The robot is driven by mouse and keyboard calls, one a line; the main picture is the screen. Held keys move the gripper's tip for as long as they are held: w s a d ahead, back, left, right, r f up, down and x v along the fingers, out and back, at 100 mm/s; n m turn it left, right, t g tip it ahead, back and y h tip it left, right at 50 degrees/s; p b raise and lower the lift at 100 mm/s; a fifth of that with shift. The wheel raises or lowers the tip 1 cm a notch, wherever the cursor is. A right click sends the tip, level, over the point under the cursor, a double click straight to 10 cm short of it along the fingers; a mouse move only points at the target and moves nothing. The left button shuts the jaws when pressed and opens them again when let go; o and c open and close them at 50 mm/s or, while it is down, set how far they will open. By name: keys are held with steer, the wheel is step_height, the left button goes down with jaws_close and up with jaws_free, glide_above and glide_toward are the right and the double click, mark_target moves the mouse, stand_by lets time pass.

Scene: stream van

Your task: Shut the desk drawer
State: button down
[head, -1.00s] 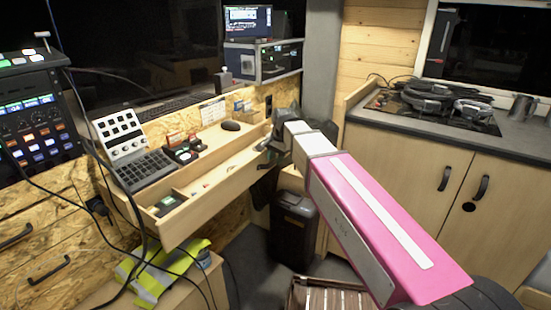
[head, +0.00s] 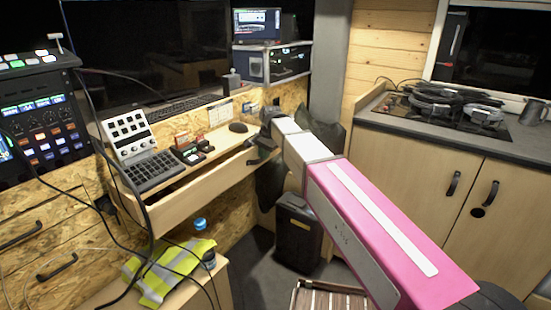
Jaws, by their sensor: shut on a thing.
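The desk drawer (head: 205,193) is a long, pale wooden drawer under the desk top. It stands slightly open, with a narrow dark gap between its front and the desk edge; its contents are now mostly hidden. My gripper (head: 262,150) is at the right end of the drawer front and shut on the drawer. The fingertips are small and partly hidden by my own wrist, so the exact grip on the edge or a handle cannot be made out.
Below are a yellow vest (head: 168,268) and a black bin (head: 298,232). Cables (head: 110,215) hang at the left. A kitchen counter (head: 430,130) stands at the right.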

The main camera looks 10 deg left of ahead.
steer(key=shift+w+a, duration=0.4)
steer(key=shift+a, duration=0.6)
steer(key=shift+w+a, duration=0.45)
steer(key=shift+a, duration=0.5)
steer(key=shift+w+a, duration=0.4)
steer(key=shift+a, duration=0.6)
steer(key=c, duration=1.2)
jaws_free()
steer(key=shift+c, duration=0.2)
steer(key=shift+s+d+r, duration=0.15)
steer(key=shift+d+r, duration=0.2)
steer(key=shift+r, duration=1.4)
steer(key=shift+s+d+r, duration=0.15)
steer(key=shift+d+r, duration=0.15)
steer(key=shift+r, duration=1.5)
steer(key=shift+s+d+r, duration=0.15)
steer(key=shift+d+r, duration=0.2)
steer(key=shift+r, duration=1.4)
